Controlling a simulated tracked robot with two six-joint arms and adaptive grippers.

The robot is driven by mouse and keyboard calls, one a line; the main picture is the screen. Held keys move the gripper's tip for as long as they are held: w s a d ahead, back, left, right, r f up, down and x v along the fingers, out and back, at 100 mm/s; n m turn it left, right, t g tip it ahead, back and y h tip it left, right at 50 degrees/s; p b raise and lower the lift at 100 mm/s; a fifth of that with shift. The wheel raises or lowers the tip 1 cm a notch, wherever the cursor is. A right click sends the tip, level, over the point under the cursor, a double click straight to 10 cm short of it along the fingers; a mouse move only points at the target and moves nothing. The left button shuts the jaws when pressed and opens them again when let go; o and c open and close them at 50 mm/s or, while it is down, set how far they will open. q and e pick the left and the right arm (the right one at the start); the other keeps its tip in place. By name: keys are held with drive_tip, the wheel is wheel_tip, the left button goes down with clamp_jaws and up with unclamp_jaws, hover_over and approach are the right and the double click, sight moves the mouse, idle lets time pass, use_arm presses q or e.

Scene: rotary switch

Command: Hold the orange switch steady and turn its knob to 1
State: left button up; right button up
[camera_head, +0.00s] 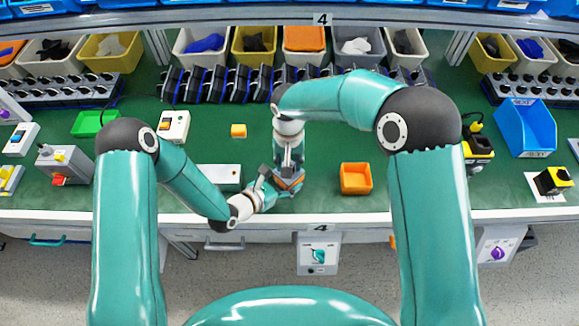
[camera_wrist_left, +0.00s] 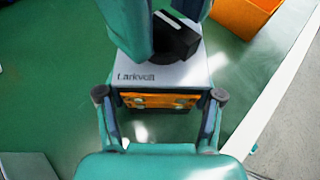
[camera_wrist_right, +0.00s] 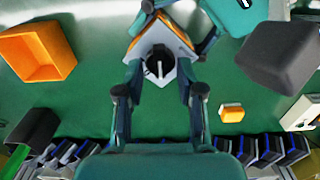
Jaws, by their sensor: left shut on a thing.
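The orange switch (camera_head: 291,184) is near the table's front edge, with a grey top face lettered "Larkvolt" in the left wrist view (camera_wrist_left: 160,74). My left gripper (camera_wrist_left: 160,99) is shut on its orange body from the side. The black knob (camera_wrist_right: 160,66) on the top face has a white pointer line; the position numbers cannot be read. My right gripper (camera_wrist_right: 160,80) reaches down from above, its fingers open on either side of the knob with a visible gap. In the head view, the arms and fingers hide most of the switch.
An orange bin (camera_head: 356,178) stands right of the switch. A row of black and blue devices (camera_head: 225,84) lines the back. Green tabletop is free between them.

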drive_tip(key=shift+r, duration=2.55)
use_arm(q)
drive_tip(key=o, duration=1.2)
drive_tip(key=shift+o, duration=0.2)
drive_tip(key=shift+s, duration=0.1)
drive_tip(key=v, duration=1.1)
drive_tip(key=shift+s+a+r, duration=0.1)
drive_tip(key=shift+s+a, duration=0.15)
drive_tip(key=shift+a, duration=0.1)
